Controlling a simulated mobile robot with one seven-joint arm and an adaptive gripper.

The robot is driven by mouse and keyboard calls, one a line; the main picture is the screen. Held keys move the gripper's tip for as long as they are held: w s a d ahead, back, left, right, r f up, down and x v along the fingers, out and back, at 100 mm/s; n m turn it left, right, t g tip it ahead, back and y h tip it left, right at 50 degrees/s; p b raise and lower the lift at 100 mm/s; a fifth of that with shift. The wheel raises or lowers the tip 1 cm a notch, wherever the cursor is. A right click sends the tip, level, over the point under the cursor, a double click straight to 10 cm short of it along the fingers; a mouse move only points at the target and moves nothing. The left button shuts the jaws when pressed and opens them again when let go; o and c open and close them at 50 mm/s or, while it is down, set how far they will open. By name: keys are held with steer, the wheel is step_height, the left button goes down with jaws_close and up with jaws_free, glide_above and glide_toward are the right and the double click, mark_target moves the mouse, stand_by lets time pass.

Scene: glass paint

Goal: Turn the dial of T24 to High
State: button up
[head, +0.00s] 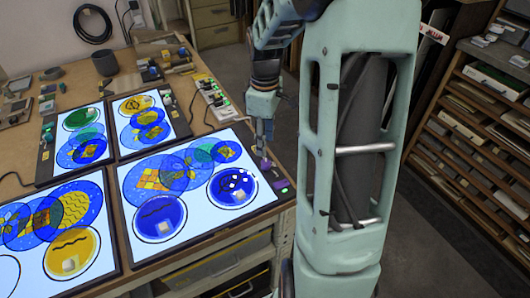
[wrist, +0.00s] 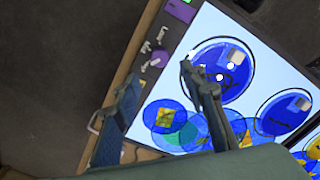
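A lit light panel (head: 205,207) with round blue and yellow glass-paint pictures lies at the front right of the bench. Its dark right-hand strip bears a purple dial (head: 264,163), partly hidden by my gripper (head: 262,140). In the wrist view the round purple dial (wrist: 160,58) sits on the dark strip, with small white lettering around it. I cannot read a T24 mark or tell the dial's setting. My gripper (wrist: 158,74) is open there, with its fingers spread to either side of the dial. I cannot tell whether they touch it.
A purple label (head: 279,185) sits lower on the same strip. Other lit panels (head: 145,128) lie behind and left. A power strip (head: 215,100) with plugs lies behind my gripper. The bench edge is close to the dial, with floor (wrist: 55,50) beyond.

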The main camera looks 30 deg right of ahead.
steer(key=shift+r, duration=2.05)
